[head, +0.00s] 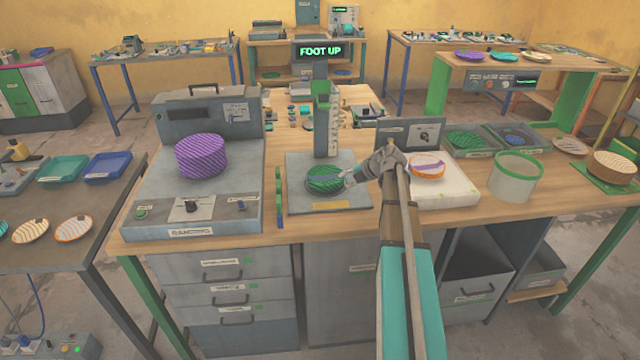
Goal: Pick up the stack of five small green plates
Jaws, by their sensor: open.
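My gripper (351,178) is open at the right side of this stack. My arm comes in from the lower right and hides part of the bench. The number of plates in the stack is too small to make out.
A tall purple stack (202,155) stands on the grey machine at left. A sign on the press reads "FOOT UP".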

